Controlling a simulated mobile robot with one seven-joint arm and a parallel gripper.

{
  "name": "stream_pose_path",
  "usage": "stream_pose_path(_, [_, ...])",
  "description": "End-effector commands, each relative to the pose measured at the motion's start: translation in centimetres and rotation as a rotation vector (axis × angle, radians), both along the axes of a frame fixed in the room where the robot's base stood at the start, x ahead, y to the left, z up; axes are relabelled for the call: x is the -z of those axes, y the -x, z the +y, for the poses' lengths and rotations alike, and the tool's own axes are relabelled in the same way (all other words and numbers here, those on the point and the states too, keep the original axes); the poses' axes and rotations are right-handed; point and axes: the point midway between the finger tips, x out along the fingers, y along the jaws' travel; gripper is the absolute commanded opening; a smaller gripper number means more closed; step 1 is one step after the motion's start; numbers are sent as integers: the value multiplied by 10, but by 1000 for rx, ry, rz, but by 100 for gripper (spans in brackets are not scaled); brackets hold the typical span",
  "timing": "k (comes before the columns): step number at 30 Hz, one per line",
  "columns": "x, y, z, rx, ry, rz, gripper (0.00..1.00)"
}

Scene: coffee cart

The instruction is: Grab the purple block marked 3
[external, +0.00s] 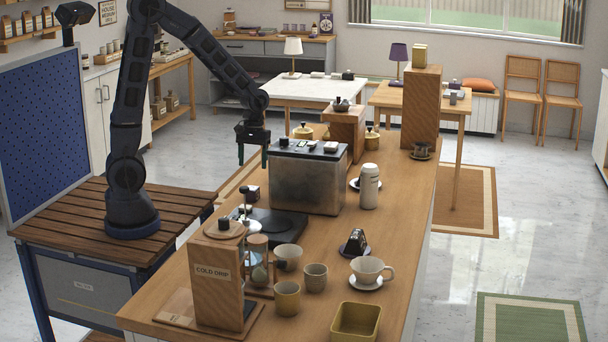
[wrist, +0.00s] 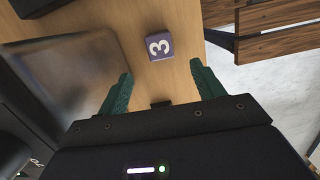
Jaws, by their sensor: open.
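The purple block (wrist: 159,46) shows a white 3 on its face in the wrist view and sits on the wooden counter. It lies just beyond my fingertips, roughly between their lines, with no contact seen. In the external view a small dark block (external: 252,193) sits left of the metal machine; its marking cannot be read there. My gripper (external: 253,157) hangs above the counter's left edge beside that machine. In the wrist view my gripper (wrist: 162,68) has its two green fingers spread, with nothing between them.
The metal machine (external: 306,180) stands close right of my gripper. It also shows in the wrist view (wrist: 80,65), left of the block. A black scale-like plate (external: 275,224), a cold drip stand (external: 217,283) and several cups stand nearer.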

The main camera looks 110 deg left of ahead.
Motion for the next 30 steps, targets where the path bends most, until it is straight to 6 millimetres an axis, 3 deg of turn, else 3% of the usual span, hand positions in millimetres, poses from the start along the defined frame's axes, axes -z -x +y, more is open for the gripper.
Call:
stream_pose_path(9, [40, 1, -6, -3, 3, 4, 67])
stream_pose_path(17, [58, 1, -9, -3, 2, 3, 67])
stream_pose_path(30, [104, 1, -20, -2, 2, 1, 67])
